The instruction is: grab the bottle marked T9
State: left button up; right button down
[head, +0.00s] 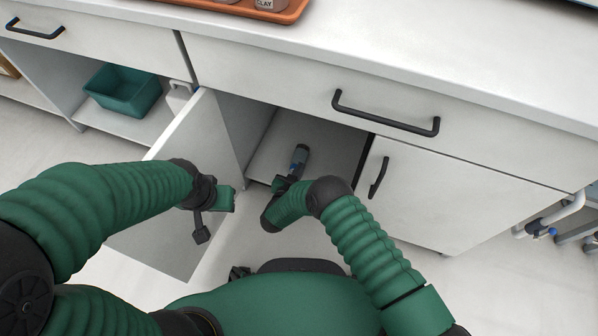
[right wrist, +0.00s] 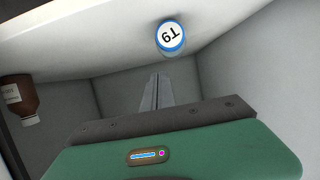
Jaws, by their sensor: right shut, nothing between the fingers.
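The bottle marked T9 (right wrist: 171,38) shows in the right wrist view as a round white top with a blue rim, at the upper middle. It stands against the pale cabinet surface, past the fingertips and apart from them. I cannot make it out in the head view. My right gripper (head: 299,154) reaches into the open lower cabinet; its closed, empty fingers also show in the right wrist view (right wrist: 156,92). My left gripper (head: 218,203) is by the open cabinet door (head: 165,235), outside the cabinet; its jaw state is unclear.
A brown bottle with a white cap (right wrist: 20,100) is at the left edge of the right wrist view. The cabinet walls enclose my right gripper. The counter (head: 400,50) overhangs, with an orange tray (head: 290,14) on it. A teal bin (head: 122,91) sits on a shelf to the left.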

jog(key=shift+w+d+f+b, duration=0.1)
jog(key=shift+w+d+b, duration=0.2)
jog(key=shift+w, duration=0.4)
jog(key=shift+w+d+r+b, duration=0.15)
jog(key=shift+w+b, duration=0.2)
jog(key=shift+w, duration=0.3)
jog(key=shift+w+d+f+b, duration=0.15)
jog(key=shift+w+d+b, duration=0.15)
jog(key=shift+w, duration=0.4)
jog(key=shift+w+d+b, duration=0.3)
jog(key=shift+w+b, duration=0.3)
jog(key=shift+w, duration=0.35)
jog(key=shift+w+d+b, duration=0.25)
jog(key=shift+w+b, duration=0.35)
jog(key=shift+w, duration=0.35)
jog(key=shift+w+d+b, duration=0.2)
jog(key=shift+w+b, duration=0.1)
jog(key=shift+w, duration=0.3)
jog(key=shift+r+p, duration=0.65)
jog(key=shift+r, duration=0.25)
